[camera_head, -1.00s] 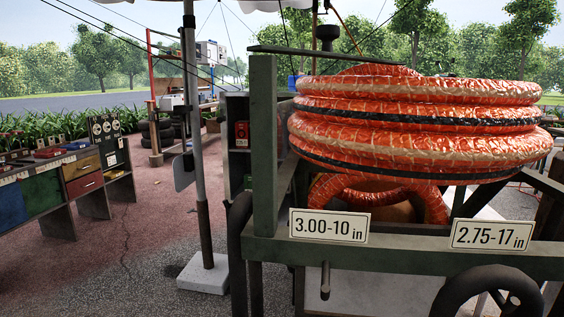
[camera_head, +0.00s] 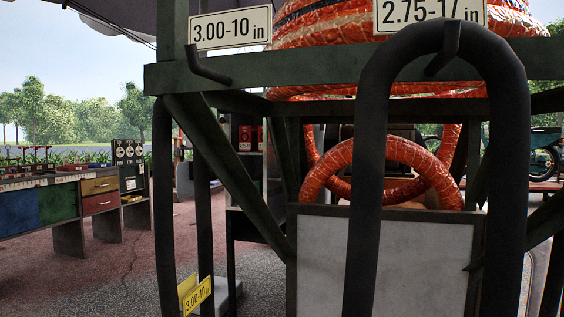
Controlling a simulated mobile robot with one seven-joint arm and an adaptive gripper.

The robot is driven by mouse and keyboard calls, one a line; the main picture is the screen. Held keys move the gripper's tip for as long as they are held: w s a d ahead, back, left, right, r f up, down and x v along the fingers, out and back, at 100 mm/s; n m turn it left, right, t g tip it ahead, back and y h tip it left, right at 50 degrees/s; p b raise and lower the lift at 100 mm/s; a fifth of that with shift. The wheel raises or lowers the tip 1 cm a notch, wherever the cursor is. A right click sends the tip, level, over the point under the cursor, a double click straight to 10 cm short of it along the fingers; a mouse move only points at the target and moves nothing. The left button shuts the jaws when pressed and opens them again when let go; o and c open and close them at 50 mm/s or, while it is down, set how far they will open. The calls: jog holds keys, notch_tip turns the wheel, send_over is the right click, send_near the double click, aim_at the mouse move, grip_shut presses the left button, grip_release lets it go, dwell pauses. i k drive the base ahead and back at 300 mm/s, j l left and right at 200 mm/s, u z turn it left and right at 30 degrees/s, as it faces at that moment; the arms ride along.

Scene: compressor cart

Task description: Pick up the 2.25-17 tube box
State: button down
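I see no box marked 2.25-17 in the head view. Small red boxes (camera_head: 245,137) stand on a dark shelf behind the green frame, partly hidden by its posts; I cannot read any marking on them. My gripper is not in view.
A dark green frame (camera_head: 300,68) fills the near view, with 3.00-10 (camera_head: 230,27) and 2.75-17 (camera_head: 430,10) signs. Black tubes (camera_head: 370,180) hang from its hooks. Orange-wrapped rings (camera_head: 340,165) and a pale panel (camera_head: 335,260) are behind. A drawer bench (camera_head: 70,230) stands left.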

aim_at(248, 134)
jog(key=i+j+z, duration=0.1)
jog(key=j, duration=0.25)
jog(key=i+j, duration=0.2)
jog(key=j, duration=0.2)
jog(key=i+j+z, duration=0.15)
jog(key=j, duration=0.25)
jog(key=i+j+z, duration=0.1)
jog(key=j, duration=0.3)
jog(key=i+j, duration=0.1)
jog(key=j, duration=0.3)
jog(key=i+j+z, duration=0.15)
jog(key=j, duration=0.25)
